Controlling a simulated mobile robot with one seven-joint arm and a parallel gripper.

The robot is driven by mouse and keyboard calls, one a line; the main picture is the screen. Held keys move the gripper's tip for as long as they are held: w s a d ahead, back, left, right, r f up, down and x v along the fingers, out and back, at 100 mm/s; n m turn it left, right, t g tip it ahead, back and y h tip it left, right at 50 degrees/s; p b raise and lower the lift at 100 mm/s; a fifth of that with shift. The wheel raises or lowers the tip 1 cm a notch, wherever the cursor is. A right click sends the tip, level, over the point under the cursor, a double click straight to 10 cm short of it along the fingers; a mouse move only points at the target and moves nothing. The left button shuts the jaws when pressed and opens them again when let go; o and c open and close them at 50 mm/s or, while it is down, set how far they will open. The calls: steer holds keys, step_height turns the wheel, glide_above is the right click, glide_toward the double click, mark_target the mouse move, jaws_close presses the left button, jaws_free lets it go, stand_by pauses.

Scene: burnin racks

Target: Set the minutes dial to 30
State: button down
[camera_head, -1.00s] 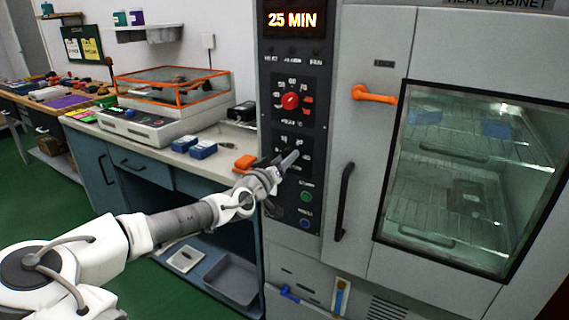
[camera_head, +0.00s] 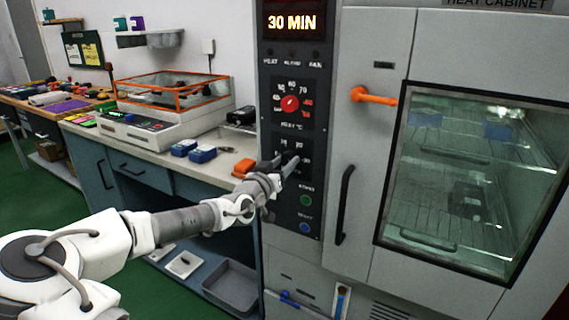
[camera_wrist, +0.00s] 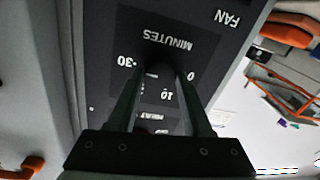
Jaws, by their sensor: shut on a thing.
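The minutes dial (camera_wrist: 158,72) is a dark knob on the heat cabinet's black control panel (camera_head: 318,135). In the wrist view it sits between the two fingers of my gripper (camera_wrist: 160,85), which is shut on it. Printed marks -30, 10 and 0 and the word MINUTES show around it, upside down. In the head view my gripper (camera_head: 286,165) covers most of the dial. The orange display (camera_head: 291,21) at the top of the panel reads 30 MIN.
A red temperature dial (camera_head: 290,104) is above the minutes dial. A green button (camera_head: 306,200) and a blue button (camera_head: 305,227) are below. A black door handle (camera_head: 345,204) and an orange latch (camera_head: 373,96) are to the right. A bench with blue boxes (camera_head: 202,154) is to the left.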

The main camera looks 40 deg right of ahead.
steer(key=shift+c, duration=1.6)
jaws_free()
steer(key=p+v, duration=0.4)
steer(key=v, duration=1.3)
steer(key=shift+a, duration=0.25)
